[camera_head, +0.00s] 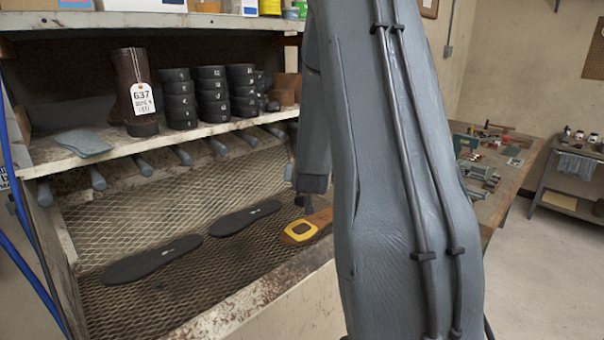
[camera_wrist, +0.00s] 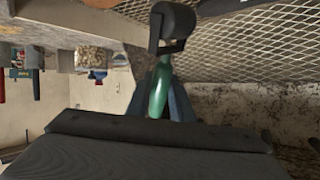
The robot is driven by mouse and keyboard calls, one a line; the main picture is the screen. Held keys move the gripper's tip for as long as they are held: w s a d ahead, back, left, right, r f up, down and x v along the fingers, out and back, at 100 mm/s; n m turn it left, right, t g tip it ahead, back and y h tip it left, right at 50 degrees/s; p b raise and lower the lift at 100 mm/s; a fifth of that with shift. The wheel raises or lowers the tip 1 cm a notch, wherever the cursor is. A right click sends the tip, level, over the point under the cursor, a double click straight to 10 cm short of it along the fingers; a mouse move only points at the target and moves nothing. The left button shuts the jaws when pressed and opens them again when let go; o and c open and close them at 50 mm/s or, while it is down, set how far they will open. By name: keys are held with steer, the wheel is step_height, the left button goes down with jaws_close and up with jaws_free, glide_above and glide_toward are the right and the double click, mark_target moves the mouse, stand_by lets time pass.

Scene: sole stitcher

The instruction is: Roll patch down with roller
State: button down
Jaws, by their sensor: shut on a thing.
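The roller (camera_wrist: 172,22) has a black cylinder, a metal fork and a green handle. My gripper (camera_wrist: 165,98) is shut on the green handle, with blue-grey fingers on either side. In the head view my arm hides most of the gripper; a small dark part, perhaps the roller, shows just above the sole. A brown sole (camera_head: 322,217) lies on the mesh rack, partly hidden by my arm. A yellow patch (camera_head: 301,231) with a brownish middle lies on its near end. Whether the roller touches the patch I cannot tell.
Two black soles (camera_head: 152,259) (camera_head: 244,217) lie on the mesh rack (camera_head: 225,275), left of the brown sole. A cluttered bench (camera_head: 505,190) stands right.

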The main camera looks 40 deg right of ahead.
steer(key=shift+f+b, duration=1.65)
steer(key=shift+f, duration=1.25)
steer(key=shift+s+f+b, duration=0.1)
steer(key=shift+f+b, duration=0.5)
steer(key=shift+f, duration=0.25)
steer(key=shift+w+a, duration=0.15)
steer(key=shift+w, duration=0.4)
steer(key=shift+s, duration=0.15)
steer(key=shift+s+f, duration=0.15)
steer(key=shift+s, duration=0.35)
steer(key=shift+s+d+f, duration=0.1)
steer(key=shift+s+d, duration=0.15)
steer(key=shift+s, duration=0.25)
